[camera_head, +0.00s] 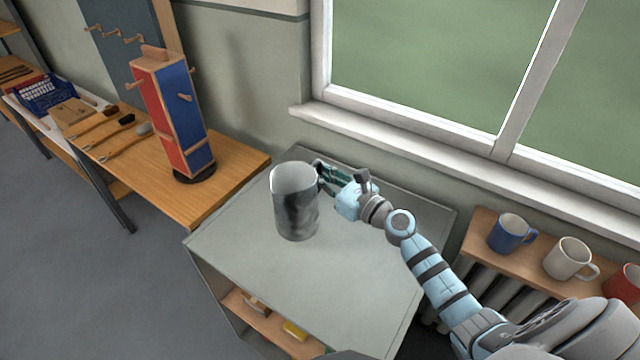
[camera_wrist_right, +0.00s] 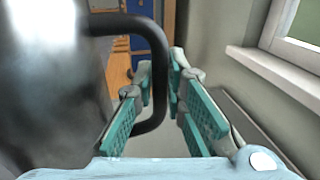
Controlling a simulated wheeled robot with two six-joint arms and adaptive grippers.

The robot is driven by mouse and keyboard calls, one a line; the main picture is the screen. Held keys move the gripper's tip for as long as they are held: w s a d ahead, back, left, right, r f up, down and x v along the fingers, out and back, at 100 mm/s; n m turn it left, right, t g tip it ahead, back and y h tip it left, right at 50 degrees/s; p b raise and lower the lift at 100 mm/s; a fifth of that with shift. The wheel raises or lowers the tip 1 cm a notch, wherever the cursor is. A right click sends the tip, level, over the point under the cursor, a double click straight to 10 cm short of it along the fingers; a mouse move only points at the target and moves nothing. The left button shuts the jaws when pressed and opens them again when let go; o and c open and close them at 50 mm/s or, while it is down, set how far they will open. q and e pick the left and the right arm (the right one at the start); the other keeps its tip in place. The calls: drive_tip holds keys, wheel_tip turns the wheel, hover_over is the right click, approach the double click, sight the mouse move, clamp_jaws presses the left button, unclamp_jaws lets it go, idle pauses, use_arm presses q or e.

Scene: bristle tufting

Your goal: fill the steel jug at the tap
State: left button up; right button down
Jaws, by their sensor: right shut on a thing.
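The steel jug (camera_head: 297,205) is a shiny grey cylinder, upright over the grey cabinet top (camera_head: 270,272). I cannot tell whether its base touches the top. In the right wrist view the jug (camera_wrist_right: 50,85) fills the left side, with its dark handle (camera_wrist_right: 155,55) looping out to the right. My right gripper (camera_head: 326,178) is at the jug's right side. Its teal fingers (camera_wrist_right: 160,112) are around the handle and shut on it. The inside of the jug is mostly hidden. No tap shows in either view. My left gripper is not in view.
A wooden bench (camera_head: 235,172) at the left holds a red and blue pegged tower (camera_head: 178,115) and brushes. Blue, white and red mugs stand on a wooden shelf (camera_head: 477,228) at the right. The window sill (camera_head: 400,133) runs behind. The cabinet top's front is clear.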

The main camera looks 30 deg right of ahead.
wheel_tip(320, 180, up, 6)
drive_tip(key=shift+f+b, duration=0.15)
drive_tip(key=shift+b, duration=0.15)
